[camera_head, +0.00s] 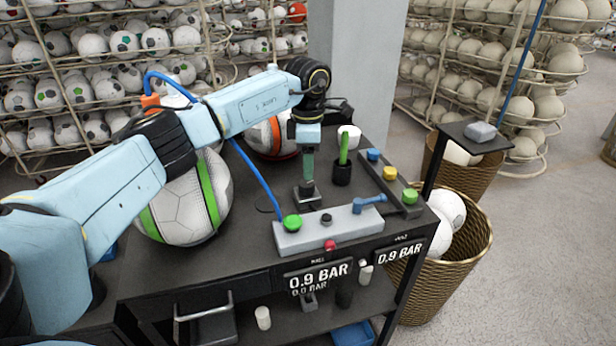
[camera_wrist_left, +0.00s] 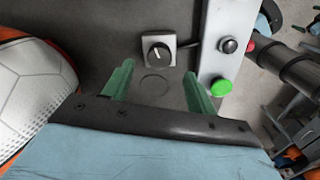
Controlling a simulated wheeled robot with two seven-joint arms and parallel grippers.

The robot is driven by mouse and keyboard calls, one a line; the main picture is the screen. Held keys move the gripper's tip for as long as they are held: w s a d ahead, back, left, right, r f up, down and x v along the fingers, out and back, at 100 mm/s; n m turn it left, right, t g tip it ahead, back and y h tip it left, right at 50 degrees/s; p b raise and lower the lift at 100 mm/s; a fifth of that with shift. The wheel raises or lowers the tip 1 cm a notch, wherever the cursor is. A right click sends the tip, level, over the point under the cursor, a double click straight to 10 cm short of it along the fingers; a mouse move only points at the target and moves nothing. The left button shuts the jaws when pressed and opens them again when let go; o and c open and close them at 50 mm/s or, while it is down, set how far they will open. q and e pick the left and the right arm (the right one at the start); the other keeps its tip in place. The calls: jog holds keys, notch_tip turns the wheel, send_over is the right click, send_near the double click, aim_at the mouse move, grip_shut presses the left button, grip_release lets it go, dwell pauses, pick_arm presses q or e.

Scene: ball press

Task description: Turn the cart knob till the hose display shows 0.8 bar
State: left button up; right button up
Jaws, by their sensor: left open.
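The cart knob (camera_wrist_left: 157,53), a dark dial with a white pointer line on a square plate, lies just beyond my left gripper's fingertips in the wrist view. In the head view its base (camera_head: 307,197) shows under the gripper. My left gripper (camera_head: 307,178) points down over it, open, its green fingers (camera_wrist_left: 157,75) apart and empty. Whether they touch the knob I cannot tell. Two displays hang on the cart front: the left one (camera_head: 318,276) reads 0.9 BAR over 0.0 BAR, the right one (camera_head: 400,251) 0.9 BAR. Their small labels are too blurred to read. My right gripper is out of view.
A grey panel (camera_head: 345,227) with a green button (camera_head: 292,222) and a blue lever (camera_head: 369,203) lies right of the knob. A green-white ball (camera_head: 190,205) stands left, an orange-white ball (camera_head: 268,137) behind. A black cup (camera_head: 342,173) with a green stick stands close by.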

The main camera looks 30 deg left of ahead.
aim_at(308, 184)
pick_arm(q)
notch_tip(308, 184, up, 7)
jog(key=shift+r, duration=0.2)
dwell(0.6)
